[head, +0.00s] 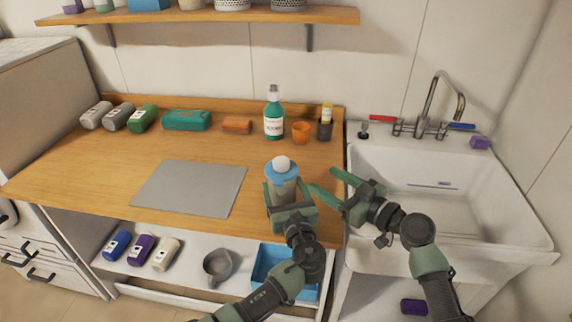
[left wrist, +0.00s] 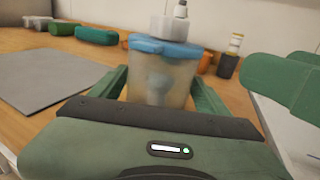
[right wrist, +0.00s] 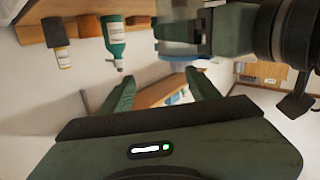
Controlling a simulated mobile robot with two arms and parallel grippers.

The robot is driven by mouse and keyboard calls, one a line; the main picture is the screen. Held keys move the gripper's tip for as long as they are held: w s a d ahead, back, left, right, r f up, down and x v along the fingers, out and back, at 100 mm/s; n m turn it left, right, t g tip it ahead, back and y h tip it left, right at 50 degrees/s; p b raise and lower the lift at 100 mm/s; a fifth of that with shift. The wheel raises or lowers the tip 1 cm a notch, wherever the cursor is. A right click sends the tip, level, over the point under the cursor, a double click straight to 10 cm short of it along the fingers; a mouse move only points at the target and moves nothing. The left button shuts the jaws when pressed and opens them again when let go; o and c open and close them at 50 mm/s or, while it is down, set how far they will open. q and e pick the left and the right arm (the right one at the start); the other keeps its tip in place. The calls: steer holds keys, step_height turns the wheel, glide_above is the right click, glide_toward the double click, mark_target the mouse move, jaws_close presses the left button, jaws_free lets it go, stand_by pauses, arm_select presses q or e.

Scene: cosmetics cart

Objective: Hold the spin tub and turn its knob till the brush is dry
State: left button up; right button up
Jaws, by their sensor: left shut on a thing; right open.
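The spin tub (head: 282,187) is a clear container with a blue lid (head: 282,171) and a white knob (head: 281,163) on top. It stands upright between the fingers of my left gripper (head: 288,198), which is shut on it near the counter's front edge. In the left wrist view the tub (left wrist: 160,85) shows a blurred pale-blue shape inside; whether this is the brush, and how wet it is, I cannot tell. My right gripper (head: 325,181) is open and empty, just right of the tub and apart from the knob.
A grey mat (head: 190,188) lies left of the tub. A green bottle (head: 274,120), an orange cup (head: 300,132) and a dark jar (head: 325,131) stand behind. The white sink (head: 520,215) is at the right. A blue tray (head: 262,265) and a grey mug (head: 217,265) are on the shelf below.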

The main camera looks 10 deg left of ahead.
mark_target(288, 165)
steer(key=shift+g+y, duration=0.6)
steer(key=shift+y, duration=0.1)
steer(key=w+a, duration=0.1)
steer(key=a, duration=0.2)
steer(key=w+a, duration=0.1)
steer(key=a, duration=0.3)
steer(key=w+a+r, duration=0.1)
steer(key=w+a, duration=0.1)
steer(key=a, duration=0.2)
steer(key=shift+a+r, duration=0.1)
jaws_close()
